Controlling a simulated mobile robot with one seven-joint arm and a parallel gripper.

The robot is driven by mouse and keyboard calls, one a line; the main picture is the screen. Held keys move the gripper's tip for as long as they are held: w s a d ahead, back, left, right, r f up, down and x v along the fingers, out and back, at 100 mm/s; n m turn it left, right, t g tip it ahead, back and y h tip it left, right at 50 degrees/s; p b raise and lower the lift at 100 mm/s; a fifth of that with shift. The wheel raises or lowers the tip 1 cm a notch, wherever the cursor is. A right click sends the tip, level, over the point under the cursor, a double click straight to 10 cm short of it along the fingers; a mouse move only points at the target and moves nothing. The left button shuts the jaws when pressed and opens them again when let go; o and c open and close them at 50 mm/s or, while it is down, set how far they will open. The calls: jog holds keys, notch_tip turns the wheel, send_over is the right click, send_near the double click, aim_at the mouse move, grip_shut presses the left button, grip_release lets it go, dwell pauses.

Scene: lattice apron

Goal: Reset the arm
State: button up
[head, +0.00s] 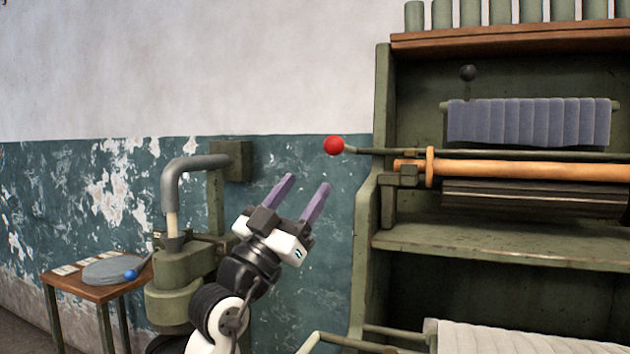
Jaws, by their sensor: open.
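My gripper (302,198) is at the middle of the head view, on the end of my white and black arm. Its two purple fingers point up and to the right. They are apart, with nothing between them. The fingers show in front of the peeling green and white wall (300,165), left of the green metal machine frame (366,235). A red ball knob (334,146) on a metal rod is above and right of the fingertips in the picture.
A green machine with a grey bent pipe (186,170) stands left, behind my arm. A small wooden table (98,292) holds a grey disc (112,270) and a blue ball (131,275). The right frame carries a wooden roller (520,169), grey cloth (530,122) and white cloth (500,340).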

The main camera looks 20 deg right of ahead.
jog(key=shift+s+a+f, duration=0.1)
jog(key=shift+a+f, duration=0.2)
